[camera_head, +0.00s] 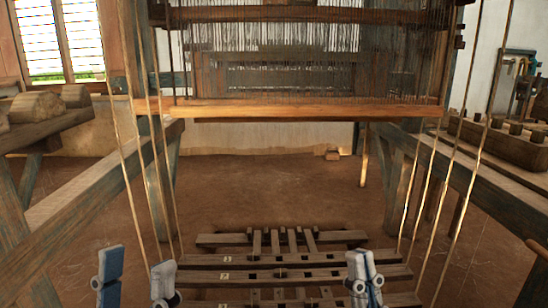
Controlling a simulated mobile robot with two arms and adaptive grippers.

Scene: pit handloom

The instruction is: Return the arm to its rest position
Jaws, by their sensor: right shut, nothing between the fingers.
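My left gripper (136,276) is at the bottom left of the head view, its two blue-grey and white fingers pointing up and spread well apart, with nothing visible between them. My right gripper (364,278) is at the bottom, right of centre, its two fingers together and empty. In the picture it overlaps the right part of the wooden treadle frame (290,261); I cannot tell how far apart they are in depth. The arms behind both grippers are out of view.
The loom's front beam (310,111) crosses above, with warp threads and heddles (290,75) behind it. Ropes (165,150) hang on both sides near the grippers. Slanting side beams (100,185) flank the pit. The brown earth floor (270,190) between them is mostly clear.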

